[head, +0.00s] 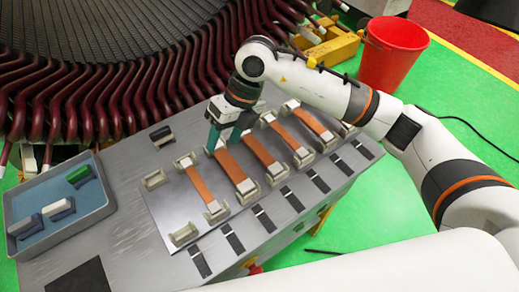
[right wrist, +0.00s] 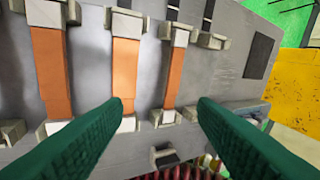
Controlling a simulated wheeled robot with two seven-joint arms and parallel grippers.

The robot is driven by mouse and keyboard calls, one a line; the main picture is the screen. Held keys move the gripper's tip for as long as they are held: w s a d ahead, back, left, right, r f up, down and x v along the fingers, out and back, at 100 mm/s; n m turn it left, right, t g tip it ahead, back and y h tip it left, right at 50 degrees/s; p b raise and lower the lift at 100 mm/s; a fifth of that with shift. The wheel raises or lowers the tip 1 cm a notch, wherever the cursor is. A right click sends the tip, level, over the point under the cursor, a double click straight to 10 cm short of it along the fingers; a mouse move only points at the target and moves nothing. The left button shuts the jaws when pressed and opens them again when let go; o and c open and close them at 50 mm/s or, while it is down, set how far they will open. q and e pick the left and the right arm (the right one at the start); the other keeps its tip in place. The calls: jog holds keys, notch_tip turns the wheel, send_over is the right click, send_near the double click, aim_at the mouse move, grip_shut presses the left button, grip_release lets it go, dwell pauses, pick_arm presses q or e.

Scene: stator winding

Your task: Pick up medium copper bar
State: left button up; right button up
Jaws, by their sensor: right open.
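Several copper bars lie in pale end holders on a grey plate. By apparent width, the narrowest is the leftmost bar in the head view (head: 200,187), at the right in the right wrist view (right wrist: 174,78). A wider bar lies beside it (head: 229,164), seemingly the middle bar in the right wrist view (right wrist: 125,65); which is medium is not certain. A broad bar (right wrist: 50,70) shows further left there. My right gripper (head: 224,140) is open and empty, with teal fingers over the far end of the bars. Its fingers also frame the right wrist view (right wrist: 160,104). My left gripper is not visible.
A grey tray (head: 100,213) with green and blue-white blocks stands at the left. Black strips (head: 232,238) line the bench's near edge. Dark red coil ends (head: 110,110) rise behind the bench. A red bucket (head: 392,55) stands on the green floor.

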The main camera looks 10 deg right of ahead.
jog(key=w+d+m+t+h, duration=0.1)
jog(key=w+d+h, duration=0.3)
jog(key=d, duration=0.4)
jog(key=p, duration=0.3)
send_over(260, 149)
jog(key=shift+h, duration=0.3)
notch_tip(260, 149, down, 6)
jog(key=shift+a+r, duration=0.1)
jog(key=shift+r, duration=0.1)
notch_tip(260, 149, down, 5)
jog(key=shift+s+r+p, duration=0.1)
jog(key=shift+p, duration=1.05)
jog(key=shift+f, duration=0.35)
jog(key=shift+r, duration=0.1)
grip_shut()
